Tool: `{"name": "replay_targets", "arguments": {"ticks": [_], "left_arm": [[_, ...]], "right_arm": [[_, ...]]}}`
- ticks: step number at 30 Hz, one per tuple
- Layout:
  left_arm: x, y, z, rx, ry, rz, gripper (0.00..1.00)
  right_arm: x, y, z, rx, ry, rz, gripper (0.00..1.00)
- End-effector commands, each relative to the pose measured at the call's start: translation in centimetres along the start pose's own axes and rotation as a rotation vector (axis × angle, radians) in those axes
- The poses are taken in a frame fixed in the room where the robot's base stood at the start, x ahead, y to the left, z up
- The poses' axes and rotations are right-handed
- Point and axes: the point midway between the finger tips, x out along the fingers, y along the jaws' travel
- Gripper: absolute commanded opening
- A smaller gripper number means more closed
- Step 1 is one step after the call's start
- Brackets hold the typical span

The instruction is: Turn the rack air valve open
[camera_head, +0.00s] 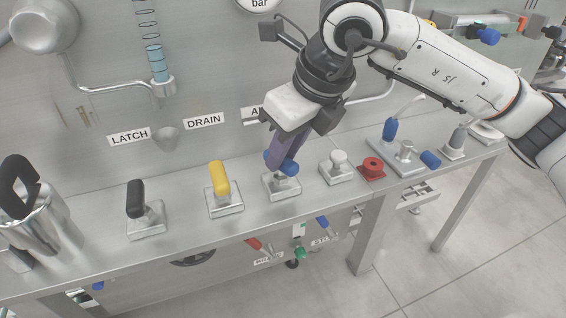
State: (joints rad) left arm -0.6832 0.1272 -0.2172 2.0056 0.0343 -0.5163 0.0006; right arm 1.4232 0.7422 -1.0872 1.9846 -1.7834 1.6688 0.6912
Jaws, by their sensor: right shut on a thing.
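The air valve is a blue handle (289,169) on a square metal base (282,187) on the steel rack shelf. The label above it is mostly hidden by my right arm; only its first letter "A" shows. My right gripper (281,160) comes down from above, its purple-grey fingers shut on the blue handle. The fingers cover much of the handle, so its exact turn is hard to tell. My left gripper is not in view.
A yellow handle (220,178) and a black handle (135,198) stand to the left, under DRAIN and LATCH labels. A white knob (338,160) and a red knob (372,168) stand close on the right. A steel vessel (42,225) is at far left.

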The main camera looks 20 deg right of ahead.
Motion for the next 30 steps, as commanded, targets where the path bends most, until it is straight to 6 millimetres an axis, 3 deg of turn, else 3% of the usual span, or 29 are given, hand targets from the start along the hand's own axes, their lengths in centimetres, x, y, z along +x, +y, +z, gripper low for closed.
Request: {"name": "replay_targets", "arguments": {"ticks": [6, 16, 30], "left_arm": [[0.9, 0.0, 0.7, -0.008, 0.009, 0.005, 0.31], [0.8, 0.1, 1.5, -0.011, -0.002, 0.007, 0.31], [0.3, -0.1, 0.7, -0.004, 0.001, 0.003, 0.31]], "right_arm": [[0.2, -0.3, 0.0, -0.185, -0.003, 0.079, 0.0], [0.0, -0.5, 0.2, -0.474, -0.002, 0.199, 0.0], [-0.1, -0.7, 0.5, -0.857, -0.002, 0.357, 0.0]]}}
